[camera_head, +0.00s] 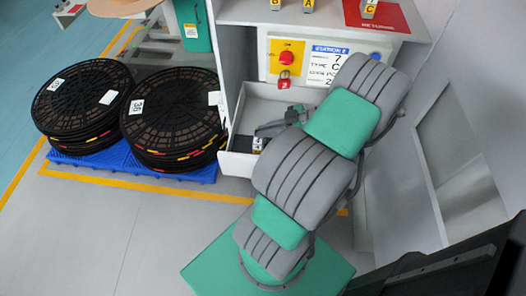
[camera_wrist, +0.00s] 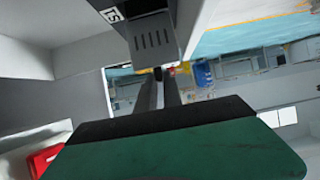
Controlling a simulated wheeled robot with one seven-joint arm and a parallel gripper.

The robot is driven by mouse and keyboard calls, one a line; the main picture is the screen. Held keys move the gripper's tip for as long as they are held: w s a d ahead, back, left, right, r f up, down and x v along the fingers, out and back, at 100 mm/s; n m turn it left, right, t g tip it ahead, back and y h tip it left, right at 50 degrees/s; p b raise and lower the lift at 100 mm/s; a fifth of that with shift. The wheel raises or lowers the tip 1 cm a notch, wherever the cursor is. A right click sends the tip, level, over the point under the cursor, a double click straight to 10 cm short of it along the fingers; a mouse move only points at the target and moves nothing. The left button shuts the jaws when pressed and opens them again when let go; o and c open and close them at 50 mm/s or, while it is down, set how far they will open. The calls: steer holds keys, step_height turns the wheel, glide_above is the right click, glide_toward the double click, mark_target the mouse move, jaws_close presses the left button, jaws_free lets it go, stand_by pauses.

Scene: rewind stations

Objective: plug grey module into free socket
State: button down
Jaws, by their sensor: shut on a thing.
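My gripper (camera_head: 264,134) is at the open drawer of the station, low in front of its panel. It is shut on the grey module (camera_wrist: 152,38), which shows at the top of the wrist view with slots and a white label. The two dark fingers (camera_wrist: 160,76) reach up to the module in that view. In the head view a small pale labelled block (camera_head: 258,144) shows just below the fingers, over or in the drawer (camera_head: 238,164). I cannot make out a free socket in either view.
The station panel (camera_head: 303,62) has a red knob on yellow, a red padlock (camera_head: 284,80) and a text card. Yellow lettered blocks stand on the top, one on a red mat (camera_head: 386,19). Black reels (camera_head: 170,112) on a blue pallet (camera_head: 190,172) stand left.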

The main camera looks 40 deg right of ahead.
steer(key=shift+f+b, duration=0.35)
steer(key=shift+f, duration=2.85)
steer(key=c, duration=1.5)
jaws_free()
